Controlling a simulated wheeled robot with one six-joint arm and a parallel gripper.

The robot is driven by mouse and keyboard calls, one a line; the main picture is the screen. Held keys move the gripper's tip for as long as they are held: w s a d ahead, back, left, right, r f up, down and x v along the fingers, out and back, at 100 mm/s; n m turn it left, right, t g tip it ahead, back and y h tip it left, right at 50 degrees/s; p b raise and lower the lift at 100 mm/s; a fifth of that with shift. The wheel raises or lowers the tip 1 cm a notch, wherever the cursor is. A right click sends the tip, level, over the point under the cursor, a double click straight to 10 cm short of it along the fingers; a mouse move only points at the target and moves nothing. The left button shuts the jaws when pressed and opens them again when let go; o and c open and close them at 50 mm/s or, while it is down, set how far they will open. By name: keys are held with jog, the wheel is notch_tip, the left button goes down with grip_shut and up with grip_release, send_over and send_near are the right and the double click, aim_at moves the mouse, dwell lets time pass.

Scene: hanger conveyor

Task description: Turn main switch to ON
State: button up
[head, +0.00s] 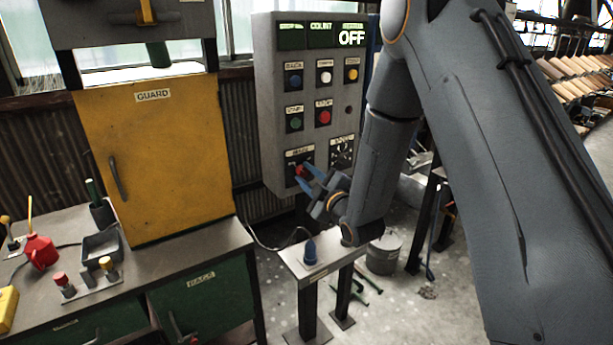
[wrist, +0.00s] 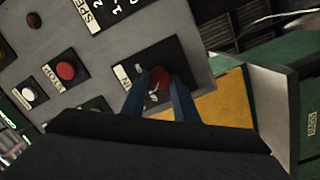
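The main switch is a red rotary knob (head: 300,171) on a dark plate at the lower left of the grey control panel (head: 265,107). The panel's display (head: 351,35) reads OFF. My gripper (head: 307,177) is at the switch, its two blue fingers spread, one on each side of the knob. In the wrist view the red knob (wrist: 159,82) shows between the fingertips (wrist: 160,90), with a white mark on it. The fingers look open; whether either touches the knob is hard to tell.
The panel also carries several buttons, including a red one (head: 323,116), and a speed dial (head: 342,149). A yellow guard door (head: 160,165) stands left, above a workbench (head: 200,250). A small stand (head: 330,254) with a blue object is below my gripper.

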jog(key=shift+m, duration=0.3)
jog(key=m+b, duration=0.1)
jog(key=m, duration=0.2)
jog(key=shift+m+b, duration=0.3)
jog(key=m+g+b, duration=0.1)
jog(key=m, duration=0.3)
jog(key=shift+d+r, duration=0.1)
jog(key=m, duration=0.4)
jog(key=shift+b, duration=0.3)
jog(key=m, duration=0.4)
jog(key=shift+w+d+m+g+y, duration=0.1)
jog(key=shift+d+m+g+y, duration=0.05)
jog(key=shift+m+g+y, duration=0.2)
jog(key=o, duration=1.1)
jog(key=shift+c, duration=0.2)
